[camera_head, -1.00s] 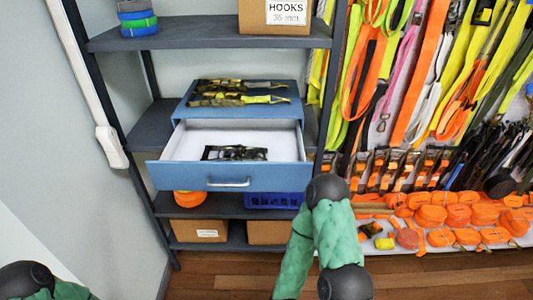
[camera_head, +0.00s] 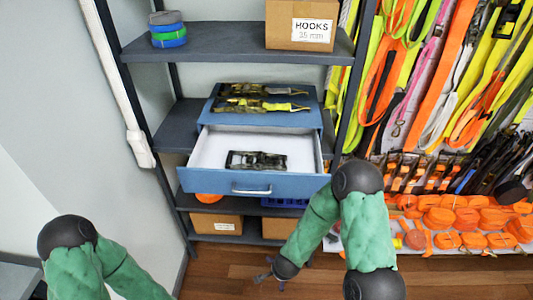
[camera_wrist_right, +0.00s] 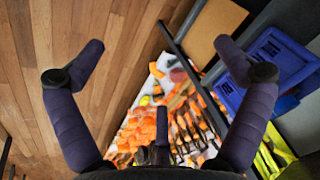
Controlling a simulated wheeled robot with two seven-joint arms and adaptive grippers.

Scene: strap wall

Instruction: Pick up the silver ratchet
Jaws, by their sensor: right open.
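A ratchet (camera_head: 256,161) with dark and greyish metal parts lies in the open drawer (camera_head: 216,148) of the blue cabinet. Two more ratchets lie on the cabinet top, one behind (camera_head: 240,90) and one in front (camera_head: 242,105), with yellow strap ends to the right. I cannot tell for sure which is the silver one. My right gripper (camera_wrist_right: 158,52) is open and empty in the right wrist view. In the head view it shows small, low in front of the shelf (camera_head: 274,278), below the drawer. My left arm shows at lower left, its gripper out of view.
Grey shelves hold a box marked HOOKS (camera_head: 300,25), strap rolls (camera_head: 167,30) and cardboard boxes (camera_head: 217,223). A blue crate (camera_wrist_right: 275,65) stands under the drawer. Straps hang on the right wall above orange rolls (camera_head: 440,217). The floor in front is clear.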

